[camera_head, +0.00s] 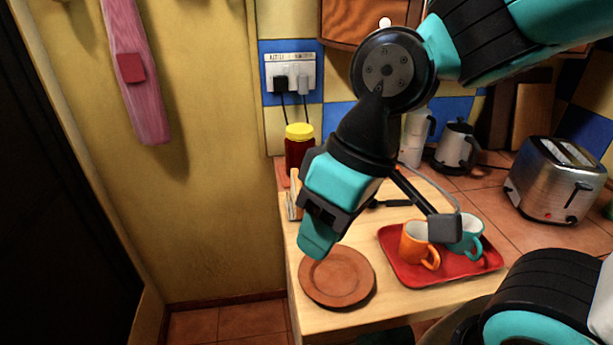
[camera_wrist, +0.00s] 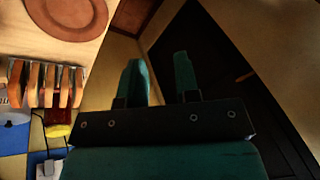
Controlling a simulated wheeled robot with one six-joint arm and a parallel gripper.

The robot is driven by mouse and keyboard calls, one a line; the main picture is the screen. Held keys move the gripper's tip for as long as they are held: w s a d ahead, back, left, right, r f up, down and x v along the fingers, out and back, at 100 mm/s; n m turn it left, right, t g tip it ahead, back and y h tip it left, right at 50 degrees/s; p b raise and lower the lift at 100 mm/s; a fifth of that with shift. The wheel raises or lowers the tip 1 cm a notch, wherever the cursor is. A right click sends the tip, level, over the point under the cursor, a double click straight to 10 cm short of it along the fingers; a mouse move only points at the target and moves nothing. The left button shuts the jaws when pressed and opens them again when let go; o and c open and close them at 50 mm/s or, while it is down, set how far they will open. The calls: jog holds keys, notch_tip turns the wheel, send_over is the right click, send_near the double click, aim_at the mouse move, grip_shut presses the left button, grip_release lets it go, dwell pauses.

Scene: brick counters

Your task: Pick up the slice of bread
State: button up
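Several slices of bread (camera_wrist: 48,84) stand upright side by side in a rack on the wooden counter, at the left of the wrist view. In the head view only a sliver of the bread (camera_head: 296,187) shows, since my gripper hides most of it. My gripper (camera_head: 318,240) hangs above the counter's left edge, between the bread and the plate in the picture. In the wrist view my gripper (camera_wrist: 160,78) has its two teal fingers apart with nothing between them. The bread lies to the left of the fingers there.
A round brown plate (camera_head: 337,277) lies on the counter's front left corner. A red tray (camera_head: 408,277) holds an orange mug (camera_head: 415,246) and a teal mug (camera_head: 470,240). A yellow-lidded jar (camera_head: 299,134) stands behind the bread. A toaster (camera_head: 552,185) stands at right.

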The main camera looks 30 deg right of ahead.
jog(key=w+d+m+t+h+p, duration=0.45)
jog(key=w+d+m+p, duration=0.35)
jog(key=w+d, duration=1.25)
jog(key=shift+m+g+h, duration=0.25)
jog(key=shift+m+g, duration=0.1)
jog(key=shift+m, duration=0.35)
jog(key=x, duration=0.7)
jog(key=d+x, duration=0.1)
jog(key=x, duration=0.2)
jog(key=shift+f, duration=0.2)
jog(key=shift+d+p+x, duration=0.15)
jog(key=shift+p+x, duration=0.5)
jog(key=shift+x, duration=0.9)
jog(key=shift+d+p+x, duration=0.1)
jog(key=shift+p+x, duration=0.55)
jog(key=shift+x, duration=0.85)
jog(key=shift+c, duration=0.3)
grip_shut()
